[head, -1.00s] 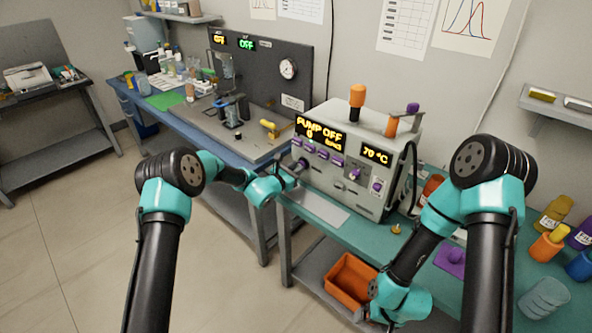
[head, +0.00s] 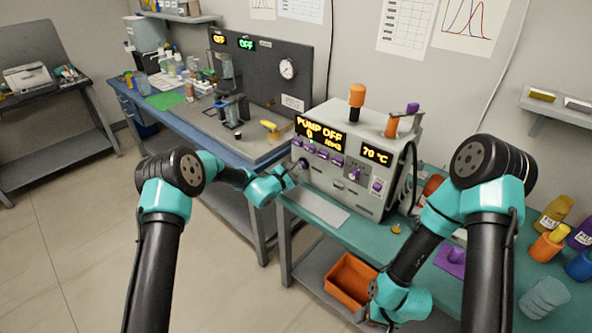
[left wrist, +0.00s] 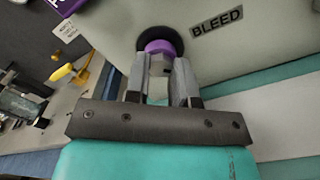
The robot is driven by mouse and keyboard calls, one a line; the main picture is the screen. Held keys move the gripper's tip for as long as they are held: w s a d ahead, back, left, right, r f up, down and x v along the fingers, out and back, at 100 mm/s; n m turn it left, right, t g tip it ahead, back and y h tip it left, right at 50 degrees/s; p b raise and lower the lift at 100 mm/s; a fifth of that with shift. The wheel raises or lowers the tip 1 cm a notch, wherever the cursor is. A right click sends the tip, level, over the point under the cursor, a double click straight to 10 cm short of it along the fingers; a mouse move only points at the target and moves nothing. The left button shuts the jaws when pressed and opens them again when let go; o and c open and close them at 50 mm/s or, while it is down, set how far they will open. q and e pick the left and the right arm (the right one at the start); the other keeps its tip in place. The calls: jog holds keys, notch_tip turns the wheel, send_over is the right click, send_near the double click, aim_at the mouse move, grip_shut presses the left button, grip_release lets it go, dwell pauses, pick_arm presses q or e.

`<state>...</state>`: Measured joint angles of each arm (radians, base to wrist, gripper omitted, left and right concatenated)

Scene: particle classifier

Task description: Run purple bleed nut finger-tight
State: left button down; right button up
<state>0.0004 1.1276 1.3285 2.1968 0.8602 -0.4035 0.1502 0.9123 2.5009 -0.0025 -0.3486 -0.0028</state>
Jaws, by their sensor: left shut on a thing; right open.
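The purple bleed nut (left wrist: 160,47) sits against a dark round port (left wrist: 158,40) on the pale instrument panel in the left wrist view, beside the BLEED label (left wrist: 217,21). A pale, faceted front part shows between my fingers. My left gripper (left wrist: 161,72) is shut on the nut, one finger on each side. In the head view my left gripper (head: 297,172) is at the lower left of the instrument front (head: 338,190) and hides most of the nut. My right arm hangs over the front of the bench at right; its gripper does not show clearly.
The display (head: 320,133) reads PUMP OFF and another (head: 376,154) reads 70 °C. An orange bin (head: 350,285) is on the lower shelf. A purple piece (head: 452,256) and a small brass part (head: 396,228) lie on the teal bench, with bottles at right.

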pick_arm(q)
jog(key=m, duration=0.5)
jog(key=shift+m, duration=2.5)
jog(key=shift+a, duration=0.1)
jog(key=c, duration=1)
grip_release()
jog(key=shift+o, duration=0.2)
jog(key=v, duration=1.7)
jog(key=shift+s, duration=0.25)
jog(key=shift+a, duration=0.1)
